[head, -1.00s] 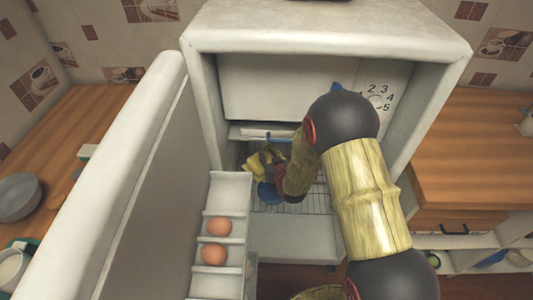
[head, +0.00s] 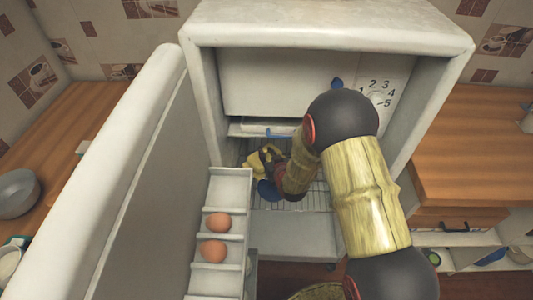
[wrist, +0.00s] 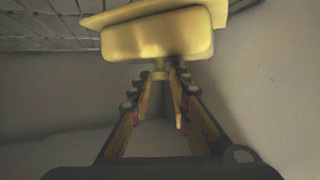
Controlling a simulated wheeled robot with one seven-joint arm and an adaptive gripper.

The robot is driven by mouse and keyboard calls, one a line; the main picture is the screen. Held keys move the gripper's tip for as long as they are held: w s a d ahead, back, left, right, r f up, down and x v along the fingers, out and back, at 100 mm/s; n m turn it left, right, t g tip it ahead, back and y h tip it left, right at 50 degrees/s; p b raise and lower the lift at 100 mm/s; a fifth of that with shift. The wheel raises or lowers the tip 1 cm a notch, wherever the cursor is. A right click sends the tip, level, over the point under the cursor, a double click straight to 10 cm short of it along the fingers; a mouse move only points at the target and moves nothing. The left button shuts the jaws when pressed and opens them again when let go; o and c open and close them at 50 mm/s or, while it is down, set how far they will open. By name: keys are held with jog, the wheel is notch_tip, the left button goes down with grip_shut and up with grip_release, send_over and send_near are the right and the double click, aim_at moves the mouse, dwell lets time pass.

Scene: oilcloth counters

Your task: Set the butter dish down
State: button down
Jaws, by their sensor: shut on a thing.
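The butter dish (wrist: 158,37) is yellow, with a block-shaped lid, a wider flat base and a small knob. In the wrist view my gripper (wrist: 160,76) is shut on the knob. In the head view my gripper (head: 272,158) is inside the open fridge, and part of the yellow dish (head: 256,161) shows at its left, above the wire shelf (head: 295,198). The wire shelf also shows at the upper left of the wrist view (wrist: 45,28). I cannot tell whether the dish touches the shelf.
The fridge door (head: 150,185) stands open at left, with two eggs (head: 217,222) (head: 213,250) in its rack. The freezer compartment (head: 270,88) is above my gripper. The wire shelf's right part looks clear.

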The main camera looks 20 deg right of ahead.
jog(key=c, duration=1.7)
grip_release()
jog(key=shift+o, duration=0.6)
jog(key=shift+s+f, duration=0.1)
jog(key=shift+f, duration=0.05)
jog(key=shift+s, duration=0.1)
jog(key=v, duration=1.1)
jog(key=shift+s+r, duration=0.2)
jog(key=shift+s, duration=0.1)
